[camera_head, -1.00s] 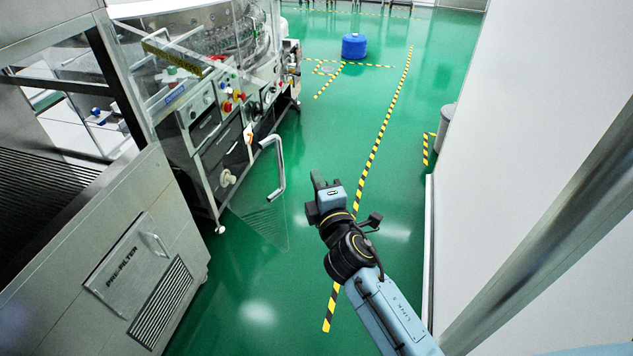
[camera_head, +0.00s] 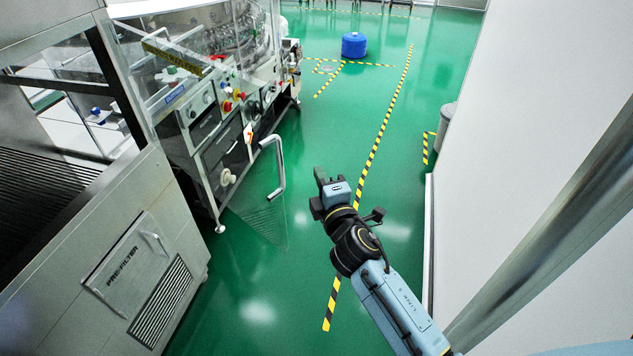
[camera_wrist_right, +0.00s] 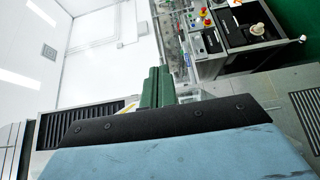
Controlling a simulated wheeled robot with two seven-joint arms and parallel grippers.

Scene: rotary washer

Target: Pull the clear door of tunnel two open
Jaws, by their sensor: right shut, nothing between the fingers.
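The clear door (camera_head: 262,218) is a see-through panel in the head view. It stands swung out from the steel machine into the aisle, its lower corner over the green floor. Its bent metal handle (camera_head: 279,168) is on the free edge. My right gripper (camera_head: 320,176) is just right of the handle in the picture, apart from it, with its fingers shut and empty. In the right wrist view its fingers (camera_wrist_right: 157,87) lie close together; I cannot make out the handle there. My left gripper is not in view.
A steel cabinet marked PRE-FILTER (camera_head: 128,265) stands at the lower left. The washer machine (camera_head: 215,135) with coloured buttons is behind the door. A white wall (camera_head: 530,150) bounds the right side. The green aisle is clear up to a blue drum (camera_head: 354,45).

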